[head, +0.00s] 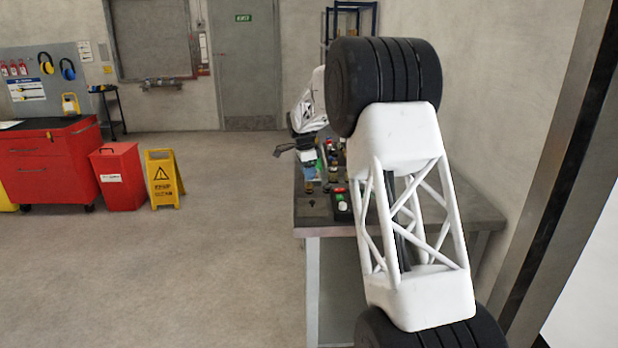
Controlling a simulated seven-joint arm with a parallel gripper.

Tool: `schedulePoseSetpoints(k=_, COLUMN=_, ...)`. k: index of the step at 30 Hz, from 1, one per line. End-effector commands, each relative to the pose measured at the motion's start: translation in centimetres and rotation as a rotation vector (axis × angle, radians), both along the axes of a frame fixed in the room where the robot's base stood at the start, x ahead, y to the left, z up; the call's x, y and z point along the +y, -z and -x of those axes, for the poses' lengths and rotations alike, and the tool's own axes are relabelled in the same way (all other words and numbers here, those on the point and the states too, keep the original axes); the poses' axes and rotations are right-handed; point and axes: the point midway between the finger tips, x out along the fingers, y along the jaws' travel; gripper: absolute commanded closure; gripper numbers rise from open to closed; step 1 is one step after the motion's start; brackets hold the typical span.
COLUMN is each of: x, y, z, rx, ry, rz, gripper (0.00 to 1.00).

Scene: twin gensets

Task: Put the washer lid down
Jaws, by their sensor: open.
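My gripper (297,147) is small and dark at the far end of my white arm, above the left edge of a workbench (330,231). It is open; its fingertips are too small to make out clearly. I cannot pick out the washer lid in this view. Several small items stand on the bench below and beside the gripper, among them a pale and blue one (307,158). My arm hides much of the bench top, so the lid may be behind it.
A control box with red and green buttons (342,203) sits near the bench's front edge, beside a dark flat plate (313,207). A red cabinet (45,170), a red bin (119,178) and a yellow floor sign (162,180) stand left. The floor between is clear.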

Motion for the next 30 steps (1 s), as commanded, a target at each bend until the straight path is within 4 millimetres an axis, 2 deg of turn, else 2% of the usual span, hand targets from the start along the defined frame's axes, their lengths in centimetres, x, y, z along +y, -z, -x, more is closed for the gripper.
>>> schedulePoseSetpoints(k=23, x=0.0, y=-0.1, z=0.0, rx=-0.001, ry=0.0, rz=0.0, gripper=0.5)
schedulePoseSetpoints(k=30, x=-0.4, y=-1.2, z=0.9, rx=-0.003, ry=-0.019, rz=-0.003, gripper=0.5)
